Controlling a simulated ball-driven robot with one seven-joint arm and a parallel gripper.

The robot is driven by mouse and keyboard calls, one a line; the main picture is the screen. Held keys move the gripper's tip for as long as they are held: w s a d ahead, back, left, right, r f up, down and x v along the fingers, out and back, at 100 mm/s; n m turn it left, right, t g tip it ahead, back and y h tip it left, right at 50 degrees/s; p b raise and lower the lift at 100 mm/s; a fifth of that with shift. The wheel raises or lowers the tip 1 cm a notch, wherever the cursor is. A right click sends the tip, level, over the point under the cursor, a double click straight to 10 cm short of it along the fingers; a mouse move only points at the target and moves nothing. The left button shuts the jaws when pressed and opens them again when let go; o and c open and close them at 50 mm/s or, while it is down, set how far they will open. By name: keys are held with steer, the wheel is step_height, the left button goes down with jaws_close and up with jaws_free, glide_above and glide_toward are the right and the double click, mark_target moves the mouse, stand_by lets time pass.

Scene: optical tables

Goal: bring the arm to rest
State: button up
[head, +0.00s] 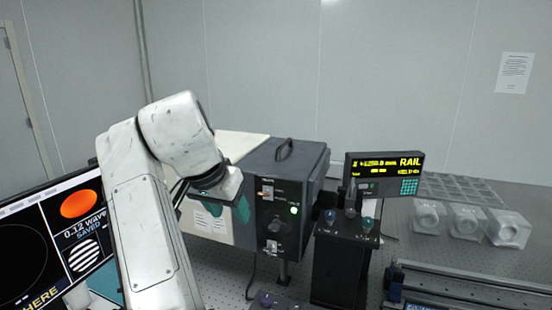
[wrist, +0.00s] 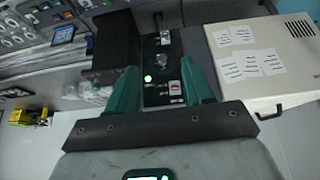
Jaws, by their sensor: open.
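My arm is bent over in the head view, its white links at left centre. My gripper (head: 228,209) hangs in front of the dark box with a control panel (head: 290,165). In the wrist view, the two green fingers of my gripper (wrist: 160,88) stand apart, with nothing held between them. The control panel (wrist: 163,55), with a lit green lamp and switches, shows beyond and between the fingers. I cannot tell how far the fingertips are from it.
A monitor (head: 75,215) stands at left. A yellow-lettered display (head: 385,174) and a dark post with knobs (head: 340,265) stand right of the box. Clear cases (head: 465,221) and a dark rail (head: 470,285) are at right. A cream housing (wrist: 262,60) adjoins the panel.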

steer(key=s+d+f+g, duration=0.1)
steer(key=d+f, duration=0.6)
steer(key=f, duration=0.2)
steer(key=s+d+f, duration=0.1)
steer(key=d+f, duration=0.5)
steer(key=f, duration=0.3)
steer(key=s+d+f+n+g, duration=0.1)
steer(key=s+d+f+n, duration=0.1)
steer(key=s+d+f, duration=0.9)
steer(key=s+d+f+g, duration=0.1)
steer(key=s+d+f, duration=0.85)
steer(key=s, duration=0.25)
steer(key=s+d+f+y, duration=0.1)
steer(key=s, duration=0.7)
steer(key=s+d+n+g, duration=0.1)
steer(key=s, duration=0.7)
steer(key=shift+s+d+f+y+b, duration=0.15)
steer(key=shift+d+f+y+b, duration=0.2)
steer(key=shift+f+y+b, duration=0.05)
